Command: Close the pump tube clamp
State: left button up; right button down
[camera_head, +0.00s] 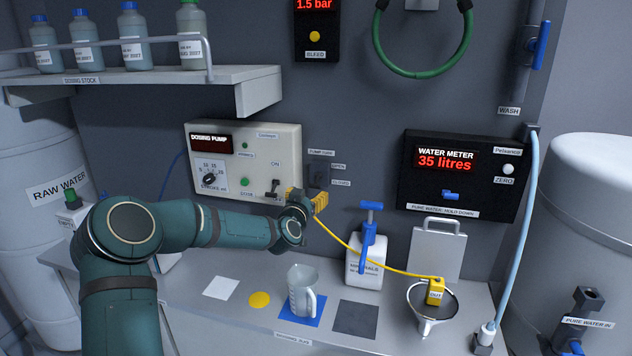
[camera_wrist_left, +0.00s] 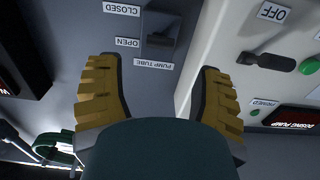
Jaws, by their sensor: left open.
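The pump tube clamp (camera_head: 318,173) is a small dark block with a lever on the grey back wall, right of the dosing pump. Labels reading PUMP TUBE, OPEN and CLOSED surround it. In the left wrist view the picture is upside down, and the clamp's lever (camera_wrist_left: 160,40) lies level with the OPEN label. My left gripper (camera_head: 307,198) has yellow fingers and is just below the clamp in the head view. In the wrist view its fingers (camera_wrist_left: 160,75) are spread with nothing between them, and the clamp lies beyond their tips, apart from them. My right gripper is out of view.
The dosing pump (camera_head: 243,165) juts out left of the clamp. The water meter (camera_head: 464,176) is to the right. A yellow tube (camera_head: 350,245) runs to a yellow OUT block (camera_head: 435,291) over a funnel. A jug (camera_head: 302,290) and a minerals bottle (camera_head: 365,262) stand on the bench below.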

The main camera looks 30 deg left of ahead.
aim_at(314, 186)
pick_arm(q)
jog(key=p+x, duration=0.1)
jog(key=x, duration=0.7)
jog(key=shift+w, duration=0.35)
